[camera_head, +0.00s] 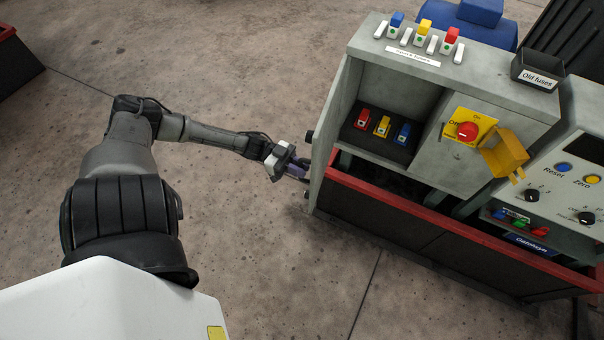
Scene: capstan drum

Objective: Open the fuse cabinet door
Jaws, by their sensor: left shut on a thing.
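The fuse cabinet (463,88) stands right of centre, its front uncovered, with red, yellow and blue fuses inside. Its door (325,132) stands swung out at the cabinet's left side, seen nearly edge-on. A dark knob-like part (309,136) sticks out from the door's outer face. My left gripper (300,172) reaches in from the left and is shut at that outer face, on what appears to be the door handle. The fingers and door edge hide most of the grip. My right gripper is out of view.
Spare fuses (425,27) stand on the cabinet top beside an old fuses bin (537,70). A red switch knob (467,131) with a yellow flap (503,153) is right of the opening. A red-rimmed base (400,208) runs below. The floor (240,75) left of the door is clear.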

